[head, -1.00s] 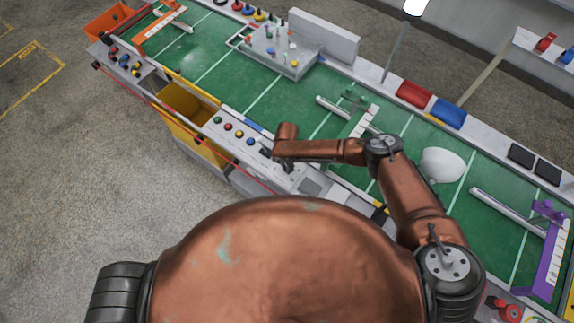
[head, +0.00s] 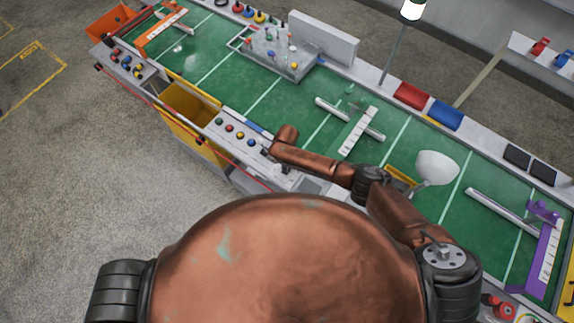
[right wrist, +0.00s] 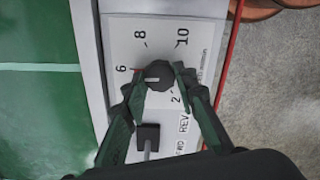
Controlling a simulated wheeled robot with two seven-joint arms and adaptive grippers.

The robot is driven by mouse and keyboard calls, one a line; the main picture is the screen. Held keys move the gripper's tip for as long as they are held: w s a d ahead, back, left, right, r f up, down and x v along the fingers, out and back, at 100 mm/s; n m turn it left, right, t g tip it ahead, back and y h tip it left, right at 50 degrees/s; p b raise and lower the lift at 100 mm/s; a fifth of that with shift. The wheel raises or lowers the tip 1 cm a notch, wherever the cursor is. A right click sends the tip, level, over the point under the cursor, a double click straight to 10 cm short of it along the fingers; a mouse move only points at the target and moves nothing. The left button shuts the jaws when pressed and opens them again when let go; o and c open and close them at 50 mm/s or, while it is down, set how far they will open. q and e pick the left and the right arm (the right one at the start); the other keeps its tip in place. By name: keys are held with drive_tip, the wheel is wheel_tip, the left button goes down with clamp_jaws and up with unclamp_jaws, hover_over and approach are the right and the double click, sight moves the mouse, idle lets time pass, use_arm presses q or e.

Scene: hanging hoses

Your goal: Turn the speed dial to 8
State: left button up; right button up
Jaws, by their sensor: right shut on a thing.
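The dark round speed dial (right wrist: 159,75) sits on a pale panel (right wrist: 123,40) in the right wrist view. The printed numbers 6, 8, 10 and 2 show around it. A pale line on the dial points left, close to the 6. My right gripper (right wrist: 161,78) has one finger on each side of the dial and is shut on it. In the head view my right arm reaches over the near edge of the long table, and its wrist hides most of the gripper and the dial. My left gripper is in neither view.
A dark lever switch (right wrist: 149,135) marked FWD and REV stands just below the dial, between the fingers. Coloured buttons (head: 239,133) line the table's near edge. A white shade (head: 436,167) stands right of my forearm.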

drive_tip(key=m, duration=0.2)
drive_tip(key=m+p, duration=0.1)
drive_tip(key=m, duration=0.1)
drive_tip(key=m+p, duration=0.1)
drive_tip(key=m, duration=0.1)
drive_tip(key=shift+s+f+m, duration=0.15)
drive_tip(key=shift+s+m, duration=0.15)
drive_tip(key=m+p, duration=0.1)
drive_tip(key=m, duration=0.4)
drive_tip(key=shift+m, duration=0.3)
drive_tip(key=shift+d+f, duration=0.1)
drive_tip(key=o, duration=1.2)
drive_tip(key=shift+w, duration=0.15)
drive_tip(key=shift+c, duration=0.2)
drive_tip(key=shift+r, duration=0.25)
drive_tip(key=shift+w+a+r, duration=0.1)
drive_tip(key=shift+a+r, duration=0.1)
drive_tip(key=shift+r, duration=0.3)
wheel_tip(320, 180, up, 11)
drive_tip(key=shift+d, duration=0.15)
